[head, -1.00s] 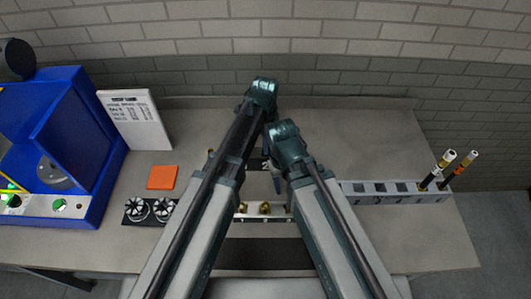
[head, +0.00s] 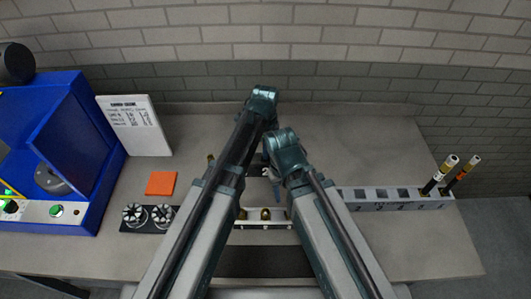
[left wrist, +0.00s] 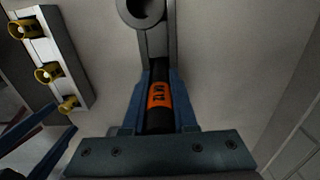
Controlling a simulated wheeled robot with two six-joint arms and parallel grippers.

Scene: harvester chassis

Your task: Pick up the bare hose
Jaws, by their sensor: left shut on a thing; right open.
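A black hose with an orange band (left wrist: 160,95) shows in the left wrist view. My left gripper (left wrist: 159,112) is shut around it with blue fingers on both sides. The hose's upper end meets a grey piece with a round ring (left wrist: 143,10); I cannot tell whether they are joined. In the head view my left arm's wrist (head: 263,97) is high in the middle, and the arms hide most of the left gripper and the hose. My right gripper (head: 276,184) is open beside it, mostly hidden below its wrist. Its blue fingers also show at lower left in the left wrist view (left wrist: 38,140).
A rail with brass fittings (head: 262,226) lies in front. A grey rack (head: 385,206) with two banded black hoses (head: 438,175) stands right. A blue machine (head: 65,130), white card (head: 135,125), orange square (head: 161,183) and black plate with round parts (head: 148,217) are left. The back right table is clear.

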